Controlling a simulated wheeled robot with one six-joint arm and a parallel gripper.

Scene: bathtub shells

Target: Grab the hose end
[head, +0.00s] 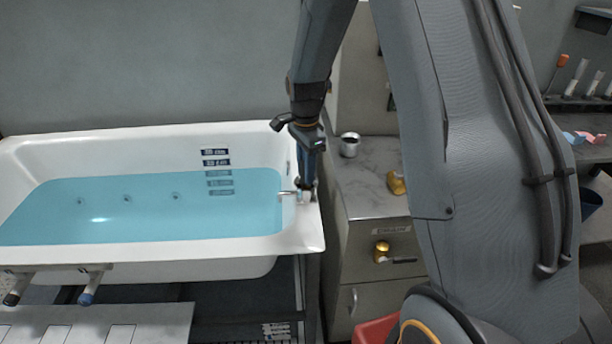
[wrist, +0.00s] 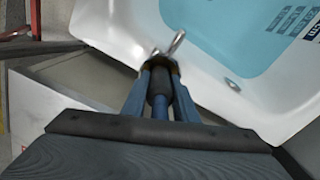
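My gripper (head: 307,187) points down at the right rim of the white bathtub (head: 312,232), beside a small metal spout (head: 287,193). In the wrist view my gripper (wrist: 160,67) has its two blue-grey fingers on either side of a dark cylindrical piece (wrist: 158,88). The spout (wrist: 172,44) sticks out just past the fingertips, over the tub's rim. I cannot tell whether the fingers touch the dark piece or the spout's base, or whether this is the hose end. Two pipe ends, one blue-tipped (head: 87,297) and one red-tipped (head: 12,298), show at the lower left.
The tub holds blue water (head: 130,215). Right of it stands a grey cabinet (head: 375,275) with a metal cup (head: 349,144) and a gold object (head: 396,183) on top. A red bin (head: 372,331) is on the floor. My arm hides much of the right side.

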